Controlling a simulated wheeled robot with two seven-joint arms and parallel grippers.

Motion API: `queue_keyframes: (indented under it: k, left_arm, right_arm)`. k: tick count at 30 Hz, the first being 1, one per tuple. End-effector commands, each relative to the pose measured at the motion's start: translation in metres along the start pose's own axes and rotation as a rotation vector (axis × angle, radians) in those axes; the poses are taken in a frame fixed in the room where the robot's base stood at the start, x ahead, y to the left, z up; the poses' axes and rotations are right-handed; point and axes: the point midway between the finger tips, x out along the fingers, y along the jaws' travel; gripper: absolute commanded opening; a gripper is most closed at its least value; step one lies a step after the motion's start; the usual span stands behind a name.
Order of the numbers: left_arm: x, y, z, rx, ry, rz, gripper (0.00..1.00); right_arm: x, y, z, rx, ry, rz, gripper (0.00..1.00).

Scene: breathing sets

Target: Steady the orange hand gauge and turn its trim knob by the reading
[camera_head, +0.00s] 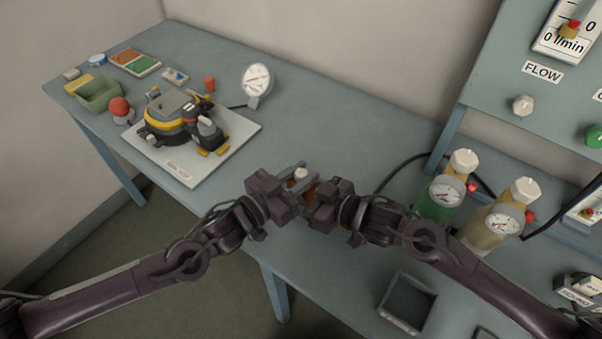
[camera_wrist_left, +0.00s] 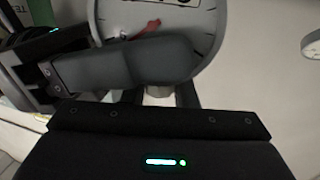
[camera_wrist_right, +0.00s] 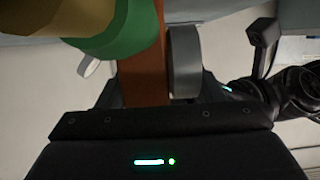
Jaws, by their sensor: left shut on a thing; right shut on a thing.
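The orange hand gauge (camera_head: 302,189) is held between my two grippers above the front edge of the bench. Its pale trim knob (camera_head: 301,173) shows at the top. My left gripper (camera_head: 293,180) is shut at the pale knob, which shows between its fingers in the left wrist view (camera_wrist_left: 158,93). The dial (camera_wrist_left: 155,22) faces that camera with a red needle; a grey finger covers its lower part, so I cannot read it. My right gripper (camera_head: 312,190) is shut on the gauge's orange body, which rises between its fingers in the right wrist view (camera_wrist_right: 142,65).
A breathing unit (camera_head: 172,118) on a white board and a round white dial (camera_head: 257,79) stand on the bench at left and back. A green canister (camera_head: 440,198) and a tan canister (camera_head: 490,226) stand to the right. A grey open tray (camera_head: 407,302) lies in front.

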Motion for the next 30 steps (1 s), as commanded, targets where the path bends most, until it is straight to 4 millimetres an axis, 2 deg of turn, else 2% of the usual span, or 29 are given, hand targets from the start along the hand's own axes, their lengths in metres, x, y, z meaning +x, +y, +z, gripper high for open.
queue_keyframes:
  k: [3, 4, 8, 16, 20, 23, 30]
  left_arm:
    - [0.000, -0.001, -0.001, 0.000, 0.002, 0.000, 0.03]
    - [0.000, -0.001, -0.001, 0.000, 0.002, 0.000, 0.28]
    - [0.000, -0.001, -0.001, 0.000, 0.002, 0.000, 0.46]
    - [0.000, -0.001, 0.000, 0.000, 0.000, 0.000, 0.46]
    - [-0.009, -0.001, 0.001, 0.000, -0.002, -0.001, 0.46]
    - [-0.024, -0.001, 0.002, 0.000, -0.003, -0.001, 0.46]
    - [-0.076, -0.001, 0.002, 0.000, -0.006, 0.000, 0.46]
  right_arm:
    - [0.000, -0.003, 0.000, -0.001, 0.000, -0.006, 0.24]
    - [0.000, -0.003, 0.000, -0.001, 0.000, -0.006, 0.24]
    - [0.000, -0.002, 0.000, -0.001, 0.000, -0.005, 0.24]
    - [0.000, -0.001, 0.000, 0.000, 0.000, -0.002, 0.24]
    - [0.000, -0.001, 0.000, 0.000, 0.000, -0.001, 0.24]
    - [0.000, 0.000, 0.000, 0.000, 0.000, -0.001, 0.24]
    - [0.000, 0.000, 0.000, 0.000, 0.000, 0.000, 0.24]
